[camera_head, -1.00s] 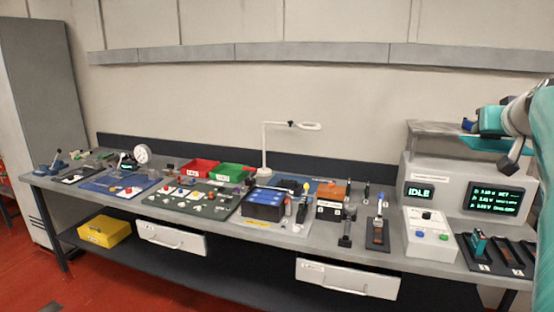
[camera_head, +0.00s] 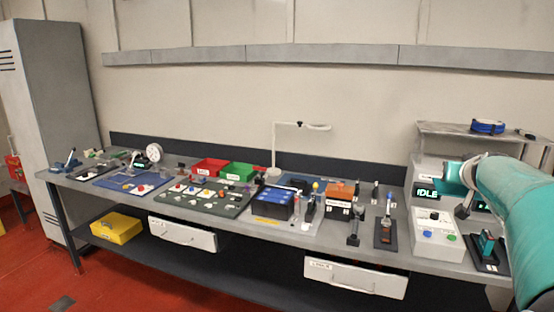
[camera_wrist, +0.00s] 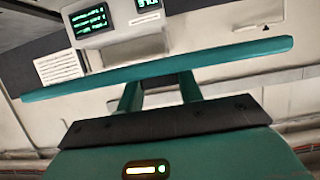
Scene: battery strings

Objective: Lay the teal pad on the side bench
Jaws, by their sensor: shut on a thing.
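The teal pad (camera_wrist: 225,57) is a long, thin flat piece seen nearly edge-on across the wrist view. My gripper (camera_wrist: 160,88) is shut on it; its two teal fingers reach up to the pad's near side. The pad is held in the air. In the head view my teal arm fills the right edge, and I cannot make out the pad or fingertips there. No separate side bench can be told in these frames.
A long grey workbench (camera_head: 285,234) runs along the wall, crowded with tools, red (camera_head: 208,168) and green (camera_head: 240,172) bins, a battery (camera_head: 272,203) and a lamp (camera_head: 274,150). A console with screens (camera_head: 427,193) stands at the right, near my arm. Red floor lies clear in front.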

